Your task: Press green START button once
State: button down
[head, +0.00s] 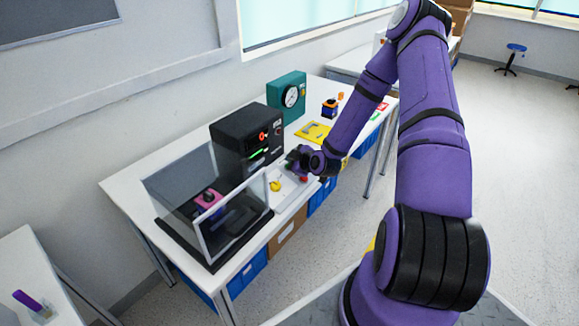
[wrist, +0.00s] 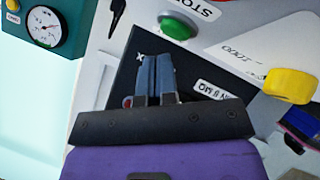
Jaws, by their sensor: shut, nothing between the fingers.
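The green button (wrist: 178,25) is a round dome on a pale ring, near the top middle of the wrist view. An upside-down STOP label shows beside it. My gripper (wrist: 153,60) is shut and empty, its two fingers side by side. In the wrist view its tips lie below and slightly left of the green button, apart from it, over a black unit. In the head view my gripper (head: 296,163) is over the pale panel in front of the black machine. I cannot make out the green button in the head view, where the wrist and gripper cover part of the panel.
A yellow knob (wrist: 290,85) sits right of the green button; it also shows in the head view (head: 275,186). The black machine (head: 247,135) and a clear-walled enclosure (head: 215,205) stand close by. A teal gauge box (head: 287,97) stands farther back on the white table (head: 125,185).

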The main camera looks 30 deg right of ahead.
jog(key=shift+f, duration=0.15)
jog(key=shift+w+f, duration=0.15)
jog(key=shift+f, duration=0.1)
jog(key=shift+w+f, duration=0.1)
jog(key=shift+f, duration=0.3)
dwell(0.8)
jog(key=shift+r, duration=0.1)
jog(key=shift+s+r, duration=0.25)
jog(key=shift+r, duration=0.5)
jog(key=r, duration=0.1)
jog(key=s+r, duration=0.1)
jog(key=r, duration=0.2)
jog(key=shift+s+d+r, duration=0.2)
jog(key=shift+d+r, duration=0.1)
jog(key=shift+r, duration=0.05)
jog(key=shift+r, duration=0.1)
dwell(0.9)
